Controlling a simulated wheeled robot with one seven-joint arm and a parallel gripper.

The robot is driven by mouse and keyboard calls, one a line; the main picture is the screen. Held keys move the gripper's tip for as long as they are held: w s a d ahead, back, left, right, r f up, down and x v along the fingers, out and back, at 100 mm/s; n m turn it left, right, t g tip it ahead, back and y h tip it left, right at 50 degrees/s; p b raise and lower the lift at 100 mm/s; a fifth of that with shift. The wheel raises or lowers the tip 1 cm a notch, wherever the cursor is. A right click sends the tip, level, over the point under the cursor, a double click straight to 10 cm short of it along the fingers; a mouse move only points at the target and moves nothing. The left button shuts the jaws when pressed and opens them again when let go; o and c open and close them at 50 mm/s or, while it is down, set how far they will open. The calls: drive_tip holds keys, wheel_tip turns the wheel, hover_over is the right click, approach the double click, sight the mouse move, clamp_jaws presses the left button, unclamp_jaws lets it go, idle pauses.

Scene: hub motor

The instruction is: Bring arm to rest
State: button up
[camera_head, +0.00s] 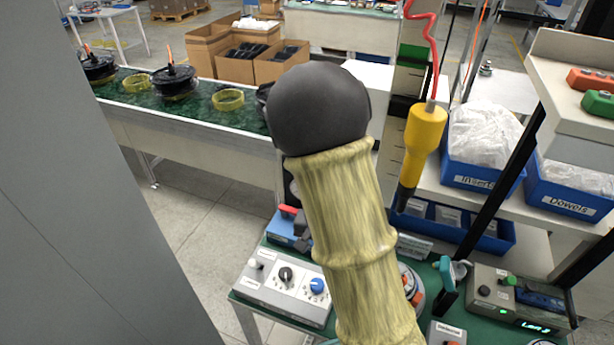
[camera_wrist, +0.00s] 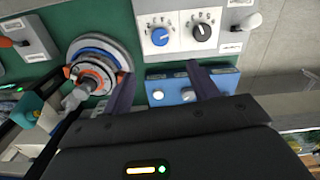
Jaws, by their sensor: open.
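My gripper (camera_wrist: 163,82) is open in the wrist view, its two dark fingers spread apart with nothing between them. The fingers reach over a blue control box (camera_wrist: 190,88) on the green bench top; whether they touch it cannot be told. Left of the fingers is a round hub-motor fixture (camera_wrist: 98,72) with blue and orange rings. In the head view my arm (camera_head: 350,210), in a pale yellow sleeve with a dark rounded joint, stands across the middle and hides most of the gripper and part of the bench.
A grey box with knobs (camera_head: 285,287) stands at the bench's left edge. A yellow tool (camera_head: 423,135) hangs from a red coiled cord right of my arm. Blue bins (camera_head: 478,178) and a shelf stand at right. A conveyor (camera_head: 200,118) lies behind; open floor lies between.

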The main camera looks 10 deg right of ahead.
drive_tip(key=s+r+n+t+b, duration=0.2)
drive_tip(key=s+r+n+b, duration=0.1)
drive_tip(key=s+r+n, duration=0.2)
drive_tip(key=s+r, duration=0.1)
drive_tip(key=s, duration=0.1)
drive_tip(key=shift+s+n+t, duration=0.3)
drive_tip(key=shift+s+n, duration=0.1)
idle(1.4)
